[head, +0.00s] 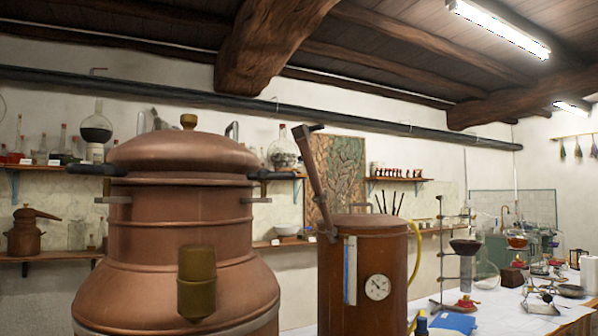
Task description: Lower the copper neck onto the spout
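A slanted copper tube (317,182), which looks like the copper neck, rises from the left edge of the copper cylinder (362,255). It leans up and left, with a dark piece at its upper end. Its lower end meets the cylinder's rim; I cannot tell whether it is seated there. A large copper still (180,235) with a domed lid stands at the left. A short brass fitting (197,280) sticks out from its front, and a brass knob (189,121) tops the lid. I cannot tell which part is the spout. Neither of my grippers is in view.
Dark side handles (275,174) stick out from the still. A dial gauge (377,287) and a yellow hose (415,265) are on the cylinder. A white-topped table (495,318) at the right holds glassware and stands. Wall shelves (400,180) hold bottles behind.

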